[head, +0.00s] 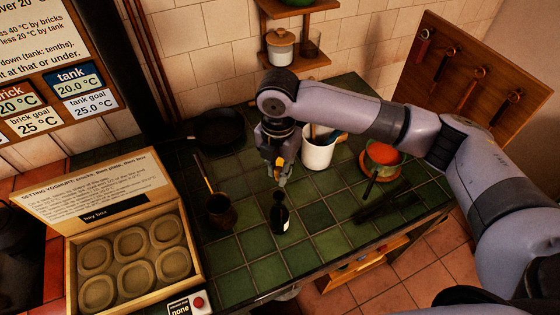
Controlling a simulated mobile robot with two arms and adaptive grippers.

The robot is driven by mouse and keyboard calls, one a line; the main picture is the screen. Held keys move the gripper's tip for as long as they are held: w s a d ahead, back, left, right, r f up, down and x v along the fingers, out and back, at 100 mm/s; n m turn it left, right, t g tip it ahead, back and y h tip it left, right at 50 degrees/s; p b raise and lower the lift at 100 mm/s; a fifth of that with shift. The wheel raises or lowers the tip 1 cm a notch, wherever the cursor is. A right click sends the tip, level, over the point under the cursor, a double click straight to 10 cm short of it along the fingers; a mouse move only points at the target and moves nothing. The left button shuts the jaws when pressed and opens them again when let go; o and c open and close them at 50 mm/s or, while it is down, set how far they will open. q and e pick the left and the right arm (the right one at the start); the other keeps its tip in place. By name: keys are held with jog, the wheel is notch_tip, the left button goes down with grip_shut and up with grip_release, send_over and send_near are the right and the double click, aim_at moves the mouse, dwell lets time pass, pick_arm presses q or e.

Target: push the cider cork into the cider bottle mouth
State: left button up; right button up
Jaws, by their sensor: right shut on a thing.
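The dark cider bottle (280,214) with a pale label stands upright on the green tiled top. My right gripper (278,178) points down just above the bottle's neck, slightly to the left of it in the picture. It is shut on a small tan piece that looks like the cider cork (277,173). The cork appears to be above the bottle mouth. I cannot tell whether it touches the mouth. My left gripper is not in view.
A brown cup (221,210) with a stick stands left of the bottle. A white utensil crock (317,153) stands behind right, near an orange bowl (382,156). A dark pan (217,129) lies at the back. An open wooden box (130,262) fills the left front.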

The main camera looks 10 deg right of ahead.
jog(key=shift+s, duration=0.1)
jog(key=shift+f, duration=0.15)
jog(key=shift+f+b, duration=1)
jog(key=shift+f, duration=2)
jog(key=shift+r, duration=0.1)
jog(key=shift+p, duration=0.3)
jog(key=shift+p, duration=0.6)
jog(key=shift+f+b, duration=0.4)
jog(key=shift+f, duration=0.85)
